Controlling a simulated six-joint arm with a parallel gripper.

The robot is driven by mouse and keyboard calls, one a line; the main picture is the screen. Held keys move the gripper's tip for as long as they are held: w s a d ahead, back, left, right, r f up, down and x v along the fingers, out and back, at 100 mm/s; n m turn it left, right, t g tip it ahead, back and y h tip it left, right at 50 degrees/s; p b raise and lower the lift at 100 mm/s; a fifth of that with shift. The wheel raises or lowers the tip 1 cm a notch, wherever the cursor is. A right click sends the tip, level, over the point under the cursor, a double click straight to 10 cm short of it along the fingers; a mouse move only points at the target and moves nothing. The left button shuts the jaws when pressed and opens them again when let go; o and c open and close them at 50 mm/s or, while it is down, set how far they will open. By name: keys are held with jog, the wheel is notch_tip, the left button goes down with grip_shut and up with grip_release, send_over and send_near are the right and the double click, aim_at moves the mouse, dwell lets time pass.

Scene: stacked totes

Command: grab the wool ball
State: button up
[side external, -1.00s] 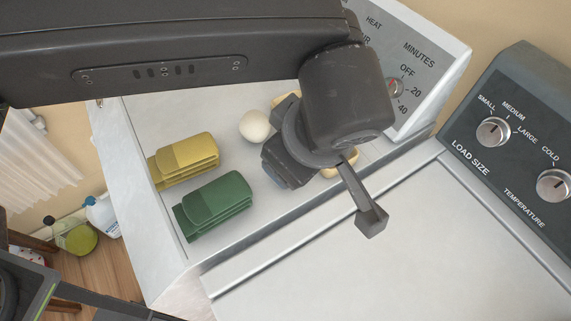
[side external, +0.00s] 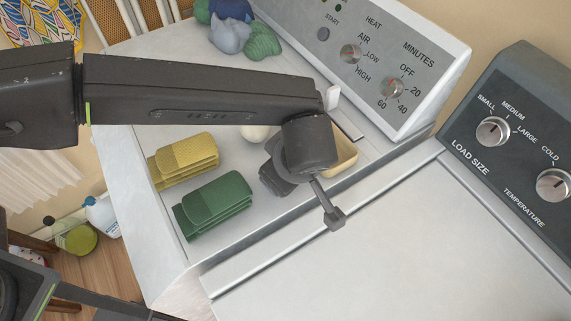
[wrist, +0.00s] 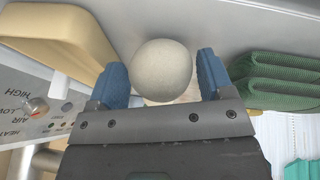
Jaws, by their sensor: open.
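The wool ball (wrist: 163,68) is pale and round. In the wrist view it sits between the blue fingertips of my open gripper (wrist: 161,75), with a narrow gap at the right finger; I cannot tell if the left one touches it. In the side view only the lower part of the ball (side external: 256,133) shows below my arm. My gripper (side external: 275,181) is there just in front and to the right of the ball, its fingers mostly hidden.
A dryer control panel (side external: 385,60) rises behind.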

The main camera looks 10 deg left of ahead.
jog(key=shift+c, duration=0.2)
jog(key=c, duration=0.6)
jog(key=shift+r, duration=0.1)
